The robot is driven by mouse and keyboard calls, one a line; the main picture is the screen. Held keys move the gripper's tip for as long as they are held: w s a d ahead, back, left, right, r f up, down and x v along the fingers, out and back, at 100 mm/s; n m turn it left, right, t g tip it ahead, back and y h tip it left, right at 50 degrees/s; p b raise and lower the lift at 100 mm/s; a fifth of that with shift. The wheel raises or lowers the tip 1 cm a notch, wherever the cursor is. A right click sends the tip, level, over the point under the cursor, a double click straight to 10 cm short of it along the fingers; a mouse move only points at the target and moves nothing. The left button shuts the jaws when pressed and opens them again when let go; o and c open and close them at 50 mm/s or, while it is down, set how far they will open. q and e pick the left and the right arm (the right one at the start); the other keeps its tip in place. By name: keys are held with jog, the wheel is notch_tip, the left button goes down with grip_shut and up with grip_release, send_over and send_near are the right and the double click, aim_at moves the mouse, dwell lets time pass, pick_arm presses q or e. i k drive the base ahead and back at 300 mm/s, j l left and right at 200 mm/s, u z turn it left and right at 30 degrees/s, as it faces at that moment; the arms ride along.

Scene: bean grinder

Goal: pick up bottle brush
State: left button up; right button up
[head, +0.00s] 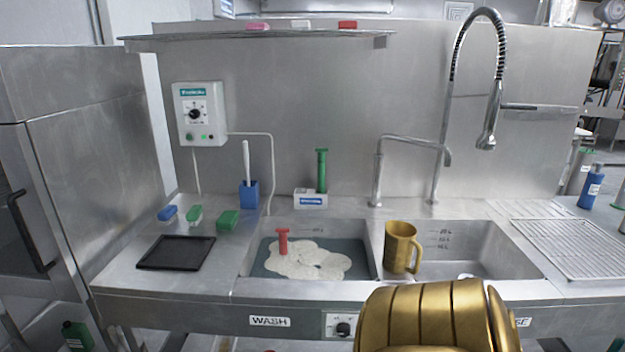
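No thing is clearly marked as the bottle brush. A white-handled brush (246,160) stands upright in a blue holder (249,194) at the back left of the counter. An upright green tool (321,171), which could also be a brush, stands at a white box (310,198) behind the wash sink. A red-handled tool (282,241) pokes up from the foam in that sink; its lower end is hidden. Neither of my gripper's fingers shows. A large gold ribbed part, probably mine, covers the front right of centre.
The wash sink (244,267) holds foamy water. A gold jug (397,248) stands at the rinse sink (510,264). A black tray (176,252) and several small brushes or blocks are at left. A tall spray faucet (489,125) rises at right.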

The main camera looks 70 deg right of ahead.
aim_at(245, 143)
jog(key=z, duration=1.8)
